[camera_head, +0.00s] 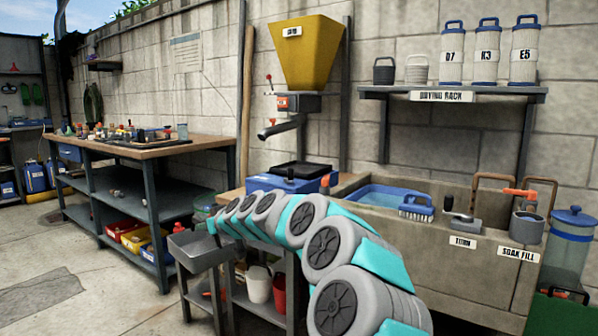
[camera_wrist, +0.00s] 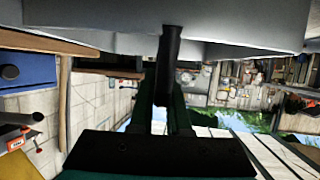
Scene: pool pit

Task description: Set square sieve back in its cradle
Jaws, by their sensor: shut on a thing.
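In the head view the square sieve (camera_head: 196,249) shows as a grey, shallow, square-sided pan with a small upright piece at its back left. It is at the end of my outstretched arm, over the lower left of the picture. In the wrist view its grey underside or wall (camera_wrist: 90,18) fills the top. My gripper (camera_wrist: 165,105) is shut on a dark bar (camera_wrist: 169,62) that joins this grey body. In the head view my jaws are mostly hidden by the arm. I cannot make out the cradle for certain.
A workbench (camera_head: 170,148) with small tools stands at the left. A blue box with a black tray (camera_head: 290,180) sits under the yellow hopper (camera_head: 306,50). The stone sink (camera_head: 440,250) is at the right. Below my arm, a low stand holds a white bucket (camera_head: 259,285).

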